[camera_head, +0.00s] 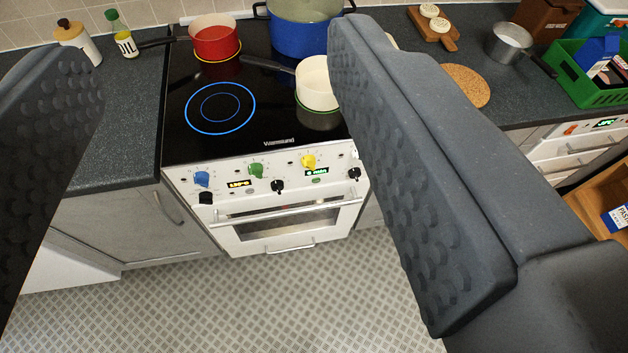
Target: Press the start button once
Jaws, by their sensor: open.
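My gripper (215,50) is open and empty. Its two dark, dimpled fingers stand wide apart on the left and right, and the stove shows between them. The white front panel (228,192) of the stove carries blue, green and yellow knobs, several black knobs and two lit displays. A small pale button (250,191) sits under the orange display (239,183). A small green button (316,181) sits under the green display (317,172). No label reading "start" is legible, so I cannot tell which is the start button. Neither finger visibly touches the panel.
A red pan (215,42), blue pot (300,38) and cream pan (315,82) stand on the black hob. A blue ring (220,108) glows on bare glass. Another white appliance (565,150) with an orange knob is at right. The floor (270,300) in front is clear.

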